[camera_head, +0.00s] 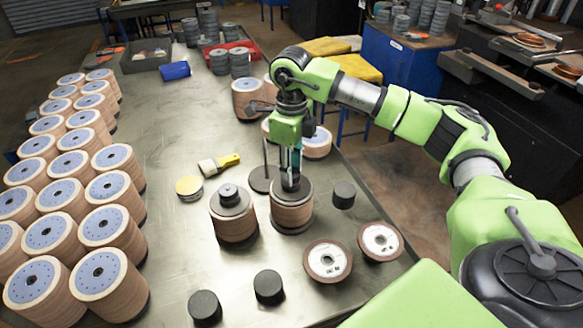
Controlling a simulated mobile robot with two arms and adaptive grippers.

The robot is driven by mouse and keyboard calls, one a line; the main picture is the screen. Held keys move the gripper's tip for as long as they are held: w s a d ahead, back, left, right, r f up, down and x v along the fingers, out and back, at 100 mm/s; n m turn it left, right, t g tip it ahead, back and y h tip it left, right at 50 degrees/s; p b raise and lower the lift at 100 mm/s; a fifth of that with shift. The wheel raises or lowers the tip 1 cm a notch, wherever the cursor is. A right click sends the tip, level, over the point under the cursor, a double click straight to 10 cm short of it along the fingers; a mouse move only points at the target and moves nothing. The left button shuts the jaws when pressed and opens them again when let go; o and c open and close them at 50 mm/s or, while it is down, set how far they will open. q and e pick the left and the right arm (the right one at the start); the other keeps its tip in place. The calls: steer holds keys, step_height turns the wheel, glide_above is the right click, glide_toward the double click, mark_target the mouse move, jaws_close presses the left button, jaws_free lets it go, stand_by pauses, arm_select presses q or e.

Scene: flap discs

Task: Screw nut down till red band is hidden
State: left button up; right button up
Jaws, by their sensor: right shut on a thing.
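My right gripper (291,184) points straight down over a stack of brown flap discs (292,214) with a dark plate on top. It is shut on a small part at the top centre of that stack. The fingers hide most of this part, so I cannot make out the nut or a red band. Beside it on the left stands a similar disc stack (234,226) with a dark plate and a dark knob-like nut (229,194) on top. My left gripper is not in view.
Many disc stacks (68,192) fill the table's left side. A yellow-handled brush (219,164), a yellow round lid (189,187) and a dark base with a rod (263,179) lie near. Black cylinders (268,286) and two flat discs (327,260) stand in front.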

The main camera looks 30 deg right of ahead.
steer(key=o, duration=1.2)
steer(key=shift+c, duration=0.2)
